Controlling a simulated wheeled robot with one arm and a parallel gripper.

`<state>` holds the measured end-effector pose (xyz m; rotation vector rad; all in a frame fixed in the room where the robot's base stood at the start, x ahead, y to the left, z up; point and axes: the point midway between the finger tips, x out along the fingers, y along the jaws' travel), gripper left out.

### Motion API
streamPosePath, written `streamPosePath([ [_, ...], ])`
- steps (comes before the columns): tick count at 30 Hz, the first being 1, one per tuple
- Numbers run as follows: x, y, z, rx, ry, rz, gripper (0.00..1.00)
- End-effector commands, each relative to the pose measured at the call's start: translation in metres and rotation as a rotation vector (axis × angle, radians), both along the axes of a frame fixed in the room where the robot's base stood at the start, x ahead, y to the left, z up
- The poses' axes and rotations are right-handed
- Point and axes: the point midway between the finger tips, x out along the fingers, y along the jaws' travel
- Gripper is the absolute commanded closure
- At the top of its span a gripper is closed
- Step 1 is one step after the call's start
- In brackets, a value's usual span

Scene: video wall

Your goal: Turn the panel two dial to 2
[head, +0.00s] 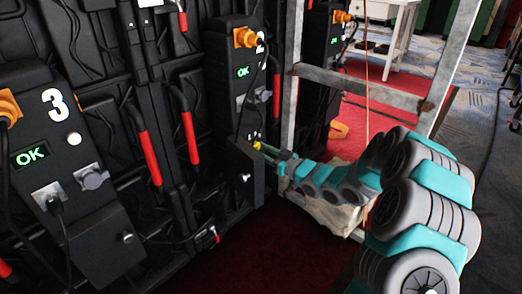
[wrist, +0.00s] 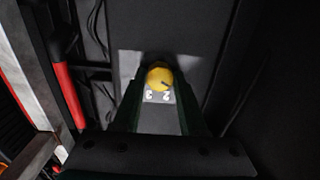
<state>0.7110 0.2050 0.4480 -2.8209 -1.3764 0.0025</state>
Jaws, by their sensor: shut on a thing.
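The panel two (head: 232,95) stands in the middle of the head view, with a partly covered white 2 and a green OK display. Its yellow dial (head: 257,145) is low on it. In the wrist view the yellow dial (wrist: 158,76) sits between the two fingers of my gripper (wrist: 159,80), which is shut on it. White numbers 3 and 2 (wrist: 158,97) show just below the dial. A dark mark on the dial points to the lower right, on the side of the 2. Other numbers are hidden. My gripper also shows in the head view (head: 262,149).
Panel three (head: 85,150) stands at the left with a green OK display. Red handles (head: 189,130) and black cables hang between the panels. A dark open flap (head: 245,180) is just below my gripper. A metal frame (head: 360,85) stands behind my arm.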

Motion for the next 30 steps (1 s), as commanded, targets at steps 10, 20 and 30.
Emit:
streamPosePath([
  [10,-0.0006,-0.0002,0.0063,0.076,0.102,0.001,1.0],
  [20,-0.0015,0.0004,0.0062,0.237,0.308,0.001,1.0],
  [30,-0.0012,0.0007,0.0036,0.372,0.477,0.001,1.0],
])
